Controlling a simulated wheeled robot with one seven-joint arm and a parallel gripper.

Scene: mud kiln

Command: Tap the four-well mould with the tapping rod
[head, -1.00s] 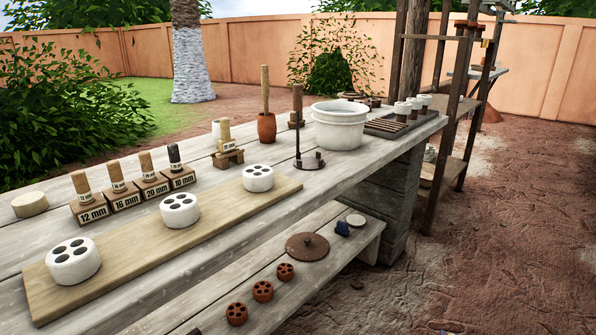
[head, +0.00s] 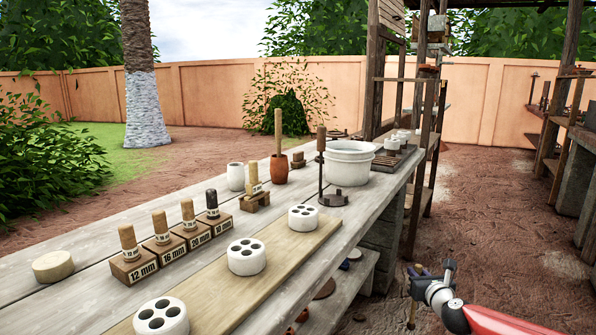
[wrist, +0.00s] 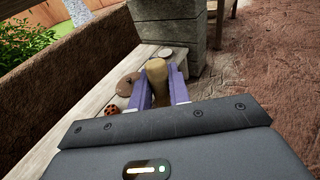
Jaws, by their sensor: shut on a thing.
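My gripper (head: 420,270) is at the lower right of the head view, to the right of the bench and over the bare ground. In the wrist view its purple fingers are shut on a tan wooden rod (wrist: 157,72), apparently the tapping rod. The rod's lower part (head: 411,315) hangs below the gripper in the head view. Three round white moulds with dark wells stand on the board: the near one (head: 161,317), the middle one (head: 246,256) and the far one (head: 303,217). The rod is well apart from all three.
The pale board (head: 285,263) lies along the bench's near edge. Labelled blocks with upright handled tools (head: 160,244), a brown mortar with pestle (head: 278,168), a dark stand (head: 333,199) and a white tub (head: 347,168) stand behind it. A lower shelf (head: 340,290) runs beneath.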

